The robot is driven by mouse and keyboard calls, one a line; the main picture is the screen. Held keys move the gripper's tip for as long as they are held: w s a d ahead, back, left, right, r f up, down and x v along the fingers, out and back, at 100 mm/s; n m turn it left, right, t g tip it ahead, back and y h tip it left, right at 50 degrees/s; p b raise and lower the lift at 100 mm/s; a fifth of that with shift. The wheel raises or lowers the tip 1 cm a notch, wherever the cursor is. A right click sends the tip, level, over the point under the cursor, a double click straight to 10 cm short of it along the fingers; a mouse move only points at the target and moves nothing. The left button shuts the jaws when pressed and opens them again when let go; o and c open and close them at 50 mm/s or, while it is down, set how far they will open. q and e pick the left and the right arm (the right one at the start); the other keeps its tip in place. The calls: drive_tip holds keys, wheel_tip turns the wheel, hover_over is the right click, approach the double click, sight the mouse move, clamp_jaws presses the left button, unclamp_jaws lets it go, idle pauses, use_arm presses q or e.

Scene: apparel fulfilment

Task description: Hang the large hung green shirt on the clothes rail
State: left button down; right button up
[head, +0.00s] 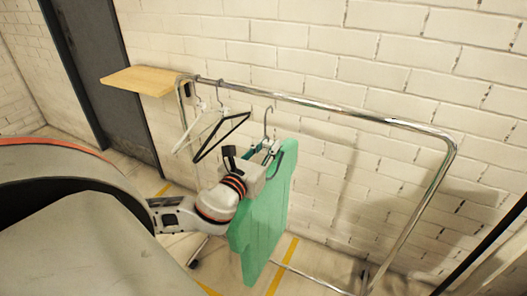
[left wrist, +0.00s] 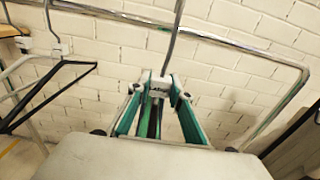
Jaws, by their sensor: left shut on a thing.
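The green shirt (head: 262,225) hangs below my left gripper (head: 268,152) on a hanger with a metal hook (head: 268,118). My left gripper is shut on the hanger's neck; the fingers also show in the left wrist view (left wrist: 160,90). The chrome clothes rail (head: 330,107) runs behind. In the head view the hook's top is just below the rail. In the left wrist view the hook's stem (left wrist: 174,42) crosses in front of the rail (left wrist: 225,42) and its top is cut off. I cannot tell whether they touch. My right gripper is out of view.
A white hanger (head: 200,125) and a black hanger (head: 222,135) hang at the rail's left end. A wooden shelf (head: 143,80) is beside that end. The rail right of the hook is empty. A white brick wall (head: 400,60) stands close behind.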

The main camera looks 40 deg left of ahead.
use_arm(q)
drive_tip(key=x, duration=1.3)
drive_tip(key=shift+w+r, duration=0.2)
drive_tip(key=shift+w, duration=0.2)
drive_tip(key=b+x, duration=0.1)
drive_tip(key=x, duration=0.1)
drive_tip(key=shift+w+a+f, duration=0.1)
drive_tip(key=shift+w, duration=0.25)
drive_tip(key=shift+s+f, duration=0.1)
drive_tip(key=shift+f, duration=0.5)
drive_tip(key=shift+f+b, duration=0.65)
drive_tip(key=shift+f, duration=0.1)
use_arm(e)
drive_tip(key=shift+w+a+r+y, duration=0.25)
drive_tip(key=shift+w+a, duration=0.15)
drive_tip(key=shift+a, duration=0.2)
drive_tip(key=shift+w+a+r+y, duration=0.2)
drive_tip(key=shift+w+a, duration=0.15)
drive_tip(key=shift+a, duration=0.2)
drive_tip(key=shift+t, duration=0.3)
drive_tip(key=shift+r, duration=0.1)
use_arm(q)
drive_tip(key=c, duration=1.8)
unclamp_jaws()
drive_tip(key=shift+o, duration=0.2)
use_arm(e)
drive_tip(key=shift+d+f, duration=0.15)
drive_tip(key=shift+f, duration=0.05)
